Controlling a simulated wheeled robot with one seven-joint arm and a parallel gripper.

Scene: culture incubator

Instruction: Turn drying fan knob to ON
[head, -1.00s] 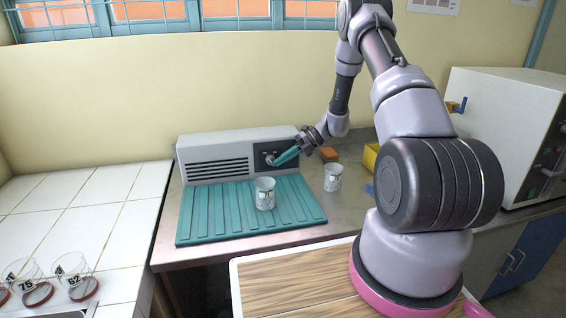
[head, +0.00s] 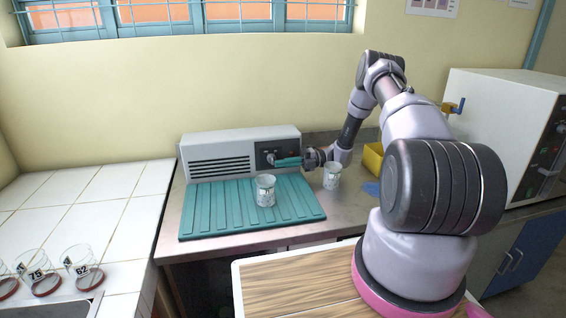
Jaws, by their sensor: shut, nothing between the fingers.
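The drying fan (head: 220,161) is a grey box with dark slots on its left front and a black control panel (head: 266,148) on its right front. A small light knob (head: 271,159) shows on the panel. My gripper (head: 276,162) is shut and empty. Its teal fingers reach in from the right, nearly level, with the tips at the panel beside the knob. I cannot tell whether the tips touch the knob. The fingers hide part of the lower panel, and the knob's setting is too small to read.
A teal ribbed mat (head: 221,217) lies before the fan with a marked glass beaker (head: 265,192) on it. Another beaker (head: 332,176) stands right of the mat, below my wrist. A yellow bin (head: 373,158) is behind. A white incubator (head: 497,130) stands at right.

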